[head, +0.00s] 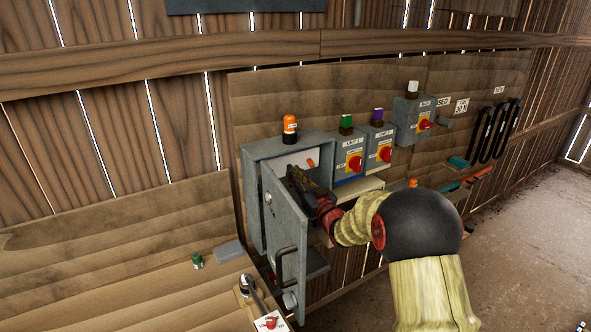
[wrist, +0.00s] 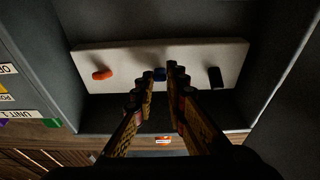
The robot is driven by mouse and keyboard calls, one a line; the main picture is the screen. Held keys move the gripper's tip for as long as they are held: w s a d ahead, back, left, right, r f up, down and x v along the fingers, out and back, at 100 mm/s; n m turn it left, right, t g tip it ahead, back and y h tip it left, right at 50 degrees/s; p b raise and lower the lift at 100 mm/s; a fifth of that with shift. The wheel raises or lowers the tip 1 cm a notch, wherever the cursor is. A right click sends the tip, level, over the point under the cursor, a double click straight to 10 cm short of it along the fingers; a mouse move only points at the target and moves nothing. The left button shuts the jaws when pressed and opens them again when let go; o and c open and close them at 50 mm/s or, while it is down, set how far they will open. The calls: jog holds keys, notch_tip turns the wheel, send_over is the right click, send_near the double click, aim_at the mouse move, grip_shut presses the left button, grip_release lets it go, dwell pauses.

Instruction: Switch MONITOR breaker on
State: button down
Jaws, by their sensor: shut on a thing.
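The open grey breaker cabinet (head: 256,217) is on the wall board, and its door (head: 283,240) is swung out toward me. Inside, a white panel (wrist: 115,55) carries an orange switch (wrist: 102,74) at left, a small blue switch (wrist: 159,72) in the middle and a black switch (wrist: 215,78) at right in the wrist view. The orange switch also shows in the head view (head: 310,163). No MONITOR label is readable. My gripper (wrist: 162,75) reaches into the cabinet, its fingertips closed around the blue switch. In the head view my gripper (head: 294,177) hides the other switches.
An orange lamp (head: 290,124) tops the cabinet. Two grey boxes with red rotary switches (head: 354,163) (head: 385,155) hang to its right, a third (head: 424,123) farther right. The open door with its handle (head: 286,262) stands close left of my gripper.

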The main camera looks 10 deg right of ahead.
aim_at(289, 163)
jog(key=shift+r+g+h+p, duration=0.35)
jog(key=shift+r+g+p, duration=0.5)
jog(key=shift+p, duration=1.75)
jog(key=shift+r+g+h+p, duration=0.4)
jog(key=shift+g+p, duration=0.85)
jog(key=shift+p, duration=1.35)
jog(key=g+p, duration=0.1)
jog(key=p, duration=0.3)
jog(key=shift+r, duration=0.3)
jog(key=shift+w+g+h+p, duration=0.1)
jog(key=shift+g+h+p, duration=0.2)
jog(key=shift+p, duration=0.65)
jog(key=shift+g+p, duration=0.4)
jog(key=shift+p, duration=0.7)
jog(key=shift+f, duration=0.1)
jog(key=c, duration=1.8)
grip_release()
jog(key=v, duration=1.1)
jog(key=shift+s, duration=0.4)
